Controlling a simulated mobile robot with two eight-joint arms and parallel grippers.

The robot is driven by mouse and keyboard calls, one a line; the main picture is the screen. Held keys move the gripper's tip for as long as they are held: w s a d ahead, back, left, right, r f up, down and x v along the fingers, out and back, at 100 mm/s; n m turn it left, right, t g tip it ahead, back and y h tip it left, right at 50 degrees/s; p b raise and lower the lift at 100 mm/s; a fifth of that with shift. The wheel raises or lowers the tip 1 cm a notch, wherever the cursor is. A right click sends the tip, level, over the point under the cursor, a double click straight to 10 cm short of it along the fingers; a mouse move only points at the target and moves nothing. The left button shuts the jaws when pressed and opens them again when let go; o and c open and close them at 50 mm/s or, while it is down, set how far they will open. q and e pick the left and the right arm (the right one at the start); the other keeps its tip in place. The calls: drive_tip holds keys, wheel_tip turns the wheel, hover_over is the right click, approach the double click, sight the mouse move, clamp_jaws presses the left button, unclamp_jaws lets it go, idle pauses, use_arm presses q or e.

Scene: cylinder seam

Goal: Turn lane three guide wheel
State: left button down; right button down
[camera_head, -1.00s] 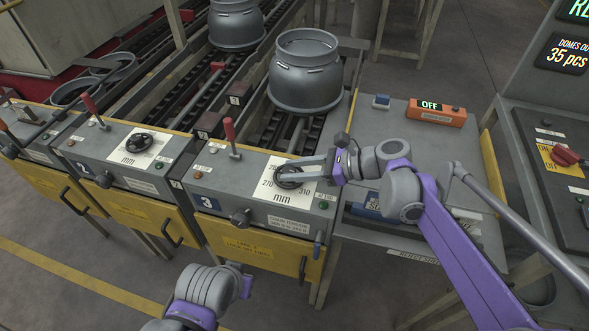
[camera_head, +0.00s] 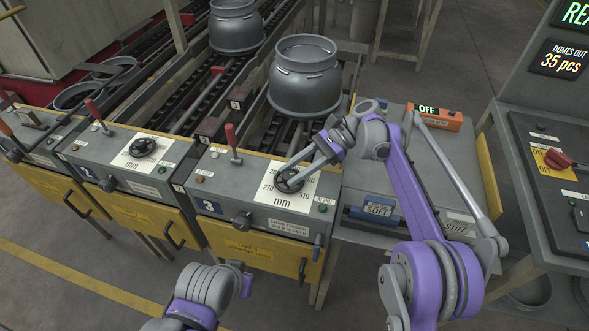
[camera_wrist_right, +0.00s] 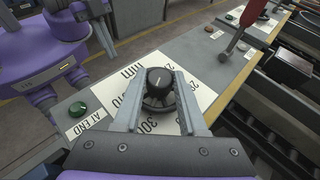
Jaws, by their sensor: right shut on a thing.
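The lane three guide wheel (camera_head: 289,180) is a black handwheel on a white dial plate (camera_head: 272,198) marked in mm, on the grey lane 3 box (camera_head: 222,182). My right gripper (camera_head: 291,176) reaches it from the upper right and is shut on it. In the right wrist view the wheel (camera_wrist_right: 158,84) sits between the two grey fingers (camera_wrist_right: 160,105), its hub knob showing and part of its rim hidden. My left arm (camera_head: 208,290) shows at the bottom in the head view, its gripper jaws not clearly visible.
A grey dome (camera_head: 305,78) sits on the lane behind. An orange OFF box (camera_head: 440,117) and SOFT bin (camera_head: 378,209) are at right.

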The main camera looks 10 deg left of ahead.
idle(0.3)
drive_tip(key=shift+c, duration=2.3)
unclamp_jaws()
use_arm(q)
drive_tip(key=shift+r, duration=0.15)
use_arm(e)
drive_tip(key=shift+r, duration=0.15)
